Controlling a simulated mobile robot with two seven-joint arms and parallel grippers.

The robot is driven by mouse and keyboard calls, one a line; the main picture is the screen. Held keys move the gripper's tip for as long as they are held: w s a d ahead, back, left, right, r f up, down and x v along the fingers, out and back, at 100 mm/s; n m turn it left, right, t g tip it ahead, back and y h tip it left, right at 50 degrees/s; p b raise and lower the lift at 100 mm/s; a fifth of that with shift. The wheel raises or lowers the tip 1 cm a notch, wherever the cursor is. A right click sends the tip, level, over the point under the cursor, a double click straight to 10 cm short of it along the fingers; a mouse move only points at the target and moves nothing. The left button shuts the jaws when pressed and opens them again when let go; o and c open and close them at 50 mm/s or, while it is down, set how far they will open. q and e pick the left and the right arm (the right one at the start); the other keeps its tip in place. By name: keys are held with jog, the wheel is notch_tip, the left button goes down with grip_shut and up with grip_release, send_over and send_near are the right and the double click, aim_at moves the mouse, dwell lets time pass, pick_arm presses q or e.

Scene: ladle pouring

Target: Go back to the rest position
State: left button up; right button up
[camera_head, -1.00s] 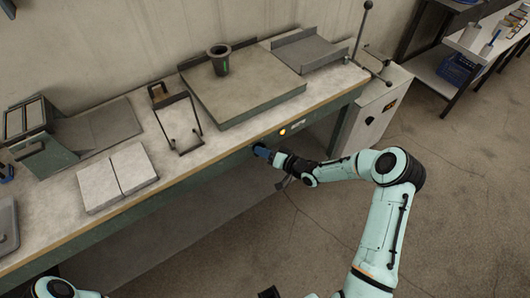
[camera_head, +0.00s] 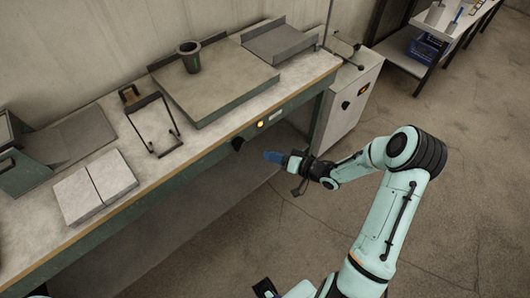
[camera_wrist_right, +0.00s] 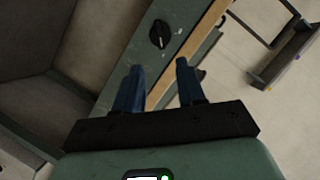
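My right gripper (camera_head: 272,157) has dark blue fingers and is in front of the workbench, just off its front panel. The right wrist view shows its two fingers (camera_wrist_right: 160,68) apart with nothing between them. A black knob (camera_head: 238,144) on the bench's front panel stands apart from the fingers; it also shows in the right wrist view (camera_wrist_right: 159,33), beyond the fingertips. My left gripper cannot be made out in the head view. A dark cup-like pot (camera_head: 191,62) stands on a grey slab (camera_head: 220,95) on the bench.
The bench (camera_head: 160,176) holds a wire-framed stand (camera_head: 153,124), two pale blocks (camera_head: 95,187) and a shallow grey tray (camera_head: 280,44). An orange light (camera_head: 260,124) glows on its front. A grey cabinet (camera_head: 350,102) stands at its right end.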

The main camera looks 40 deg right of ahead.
jog(key=shift+s+d+r, duration=0.1)
jog(key=shift+s, duration=0.1)
dwell(0.4)
jog(key=s+a+f+m+g+p, duration=0.1)
jog(key=s+a+f+g, duration=0.3)
jog(key=a+f, duration=0.4)
jog(key=s+a+f+g, duration=0.3)
jog(key=s+a+f, duration=0.1)
jog(key=a+f, duration=0.45)
pick_arm(q)
jog(key=shift+w+r+p, duration=0.2)
jog(key=shift+w+r, duration=0.05)
jog(key=shift+r, duration=0.3)
jog(key=shift+w+r+p, duration=0.15)
jog(key=shift+w+r, duration=0.1)
jog(key=shift+r, duration=0.25)
pick_arm(e)
jog(key=s+a+f+g, duration=0.1)
jog(key=s+a+g, duration=0.1)
jog(key=s, duration=0.3)
jog(key=s+a+f+n+g+h, duration=0.1)
jog(key=s+a+f+g, duration=0.1)
jog(key=s, duration=0.4)
jog(key=s+a+f+n+g, duration=0.1)
jog(key=s+a+f+g, duration=0.1)
jog(key=s+g, duration=0.2)
jog(key=shift+s+h, duration=0.4)
jog(key=shift+s, duration=0.6)
